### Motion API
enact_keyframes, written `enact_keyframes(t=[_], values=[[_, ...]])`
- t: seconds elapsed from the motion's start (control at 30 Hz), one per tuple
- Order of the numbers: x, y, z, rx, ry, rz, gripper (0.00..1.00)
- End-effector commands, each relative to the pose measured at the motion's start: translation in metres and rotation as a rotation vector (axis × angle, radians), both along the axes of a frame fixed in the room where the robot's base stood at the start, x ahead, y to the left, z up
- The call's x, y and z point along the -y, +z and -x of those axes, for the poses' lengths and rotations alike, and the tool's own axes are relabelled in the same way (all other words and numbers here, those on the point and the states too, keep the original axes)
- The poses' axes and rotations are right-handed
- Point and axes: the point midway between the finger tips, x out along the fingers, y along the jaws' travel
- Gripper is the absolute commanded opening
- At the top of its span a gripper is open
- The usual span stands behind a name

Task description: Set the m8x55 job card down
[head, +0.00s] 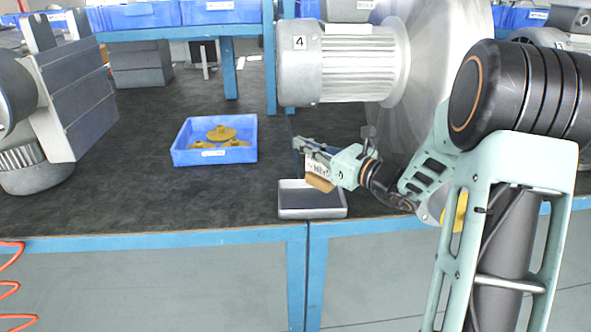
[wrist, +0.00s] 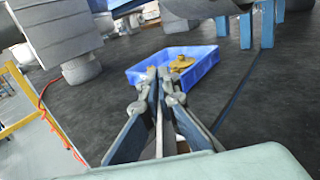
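The job card (head: 316,163) is a small white label with dark print too small to read surely, with a brown block-like part at its lower edge. It hangs at my gripper (head: 304,147), above and just behind the grey tray (head: 313,214) at the bench's front edge. In the wrist view my gripper (wrist: 164,82) has its fingers close together, with a thin pale edge of the card (wrist: 159,132) between them. The card's face is hidden there. The card looks clear of the tray and bench.
A blue bin (head: 214,155) with several yellow parts stands left of my gripper. A large motor (head: 350,62) marked 4 with a blower housing stands behind and right. Grey machinery (head: 70,95) is at far left. Dark bench top (head: 110,190) is clear left of the bin.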

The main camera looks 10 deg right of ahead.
Motion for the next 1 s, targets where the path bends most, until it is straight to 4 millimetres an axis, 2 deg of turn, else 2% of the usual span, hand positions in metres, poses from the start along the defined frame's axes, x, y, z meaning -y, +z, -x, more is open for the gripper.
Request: enact_keyframes(t=[0.03, 0.33, 0.53, 0.93, 1.0], values=[[-0.006, -0.008, -0.002, -0.001, 0.004, -0.001, 0.00], [-0.019, -0.026, -0.009, 0.000, 0.003, 0.000, 0.00], [-0.020, -0.056, -0.010, 0.001, 0.001, -0.001, 0.00], [-0.019, -0.060, -0.010, 0.001, 0.001, 0.000, 0.00], [-0.019, -0.058, -0.010, 0.002, 0.001, 0.001, 0.08]])
